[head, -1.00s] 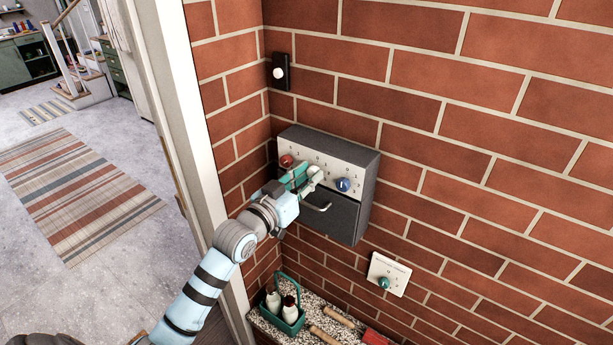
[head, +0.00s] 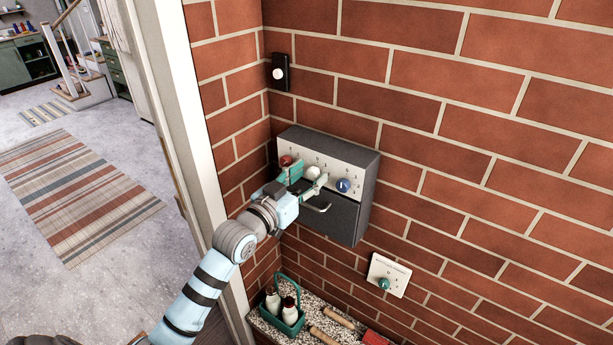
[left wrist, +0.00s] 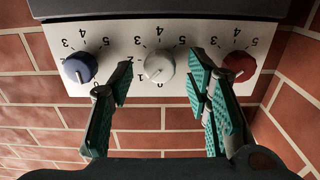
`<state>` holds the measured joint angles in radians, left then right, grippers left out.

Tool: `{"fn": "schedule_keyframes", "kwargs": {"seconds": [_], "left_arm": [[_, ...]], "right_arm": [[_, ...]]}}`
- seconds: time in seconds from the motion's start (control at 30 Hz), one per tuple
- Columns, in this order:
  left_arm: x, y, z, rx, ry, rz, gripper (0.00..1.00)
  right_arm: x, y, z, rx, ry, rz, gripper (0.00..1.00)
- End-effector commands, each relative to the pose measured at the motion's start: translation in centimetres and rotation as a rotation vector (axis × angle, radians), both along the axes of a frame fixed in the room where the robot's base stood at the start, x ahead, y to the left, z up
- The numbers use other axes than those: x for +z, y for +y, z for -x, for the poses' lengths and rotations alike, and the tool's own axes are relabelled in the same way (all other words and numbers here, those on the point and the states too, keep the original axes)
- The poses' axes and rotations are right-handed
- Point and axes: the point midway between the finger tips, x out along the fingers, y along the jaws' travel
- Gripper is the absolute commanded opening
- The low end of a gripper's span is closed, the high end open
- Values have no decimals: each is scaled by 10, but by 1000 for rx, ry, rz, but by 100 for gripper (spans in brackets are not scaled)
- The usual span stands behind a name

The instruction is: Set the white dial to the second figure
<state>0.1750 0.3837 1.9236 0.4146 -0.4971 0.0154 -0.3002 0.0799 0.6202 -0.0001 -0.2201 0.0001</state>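The white dial (head: 312,173) is the middle one of three dials on a grey wall box with a white face plate. In the left wrist view the white dial (left wrist: 158,67) shows upside down, with figures around it, some hidden. I cannot tell for sure which figure it points to. My left gripper (head: 306,180) is open in front of the box. Its green-padded fingers (left wrist: 161,80) stand on either side of the white dial, with gaps between them and the knob. My right gripper is not in view.
The red dial (left wrist: 239,66) and blue dial (left wrist: 79,68) flank the white one, each close to a finger. A drawer handle (head: 319,208) lies below. A plate with a teal knob (head: 384,283) and a bottle caddy (head: 291,316) are lower down.

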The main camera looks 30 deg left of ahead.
Motion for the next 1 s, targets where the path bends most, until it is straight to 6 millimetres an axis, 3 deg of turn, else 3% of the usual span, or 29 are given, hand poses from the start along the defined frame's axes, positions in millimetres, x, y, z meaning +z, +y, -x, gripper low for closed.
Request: {"fn": "schedule_keyframes", "kwargs": {"seconds": [0.17,0.27,0.5,0.63,0.8,1.0], "left_arm": [[-1,0,2,0,2,-1,44],[-1,3,14,1,3,-3,44],[-2,12,79,-1,6,-13,44],[-2,16,104,2,7,-12,44],[1,16,118,-1,0,-4,44],[1,17,119,-1,-1,-1,44]], "right_arm": [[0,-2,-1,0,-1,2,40],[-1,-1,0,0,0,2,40],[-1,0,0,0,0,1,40],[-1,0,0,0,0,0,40],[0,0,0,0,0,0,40],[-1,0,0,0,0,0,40]]}}
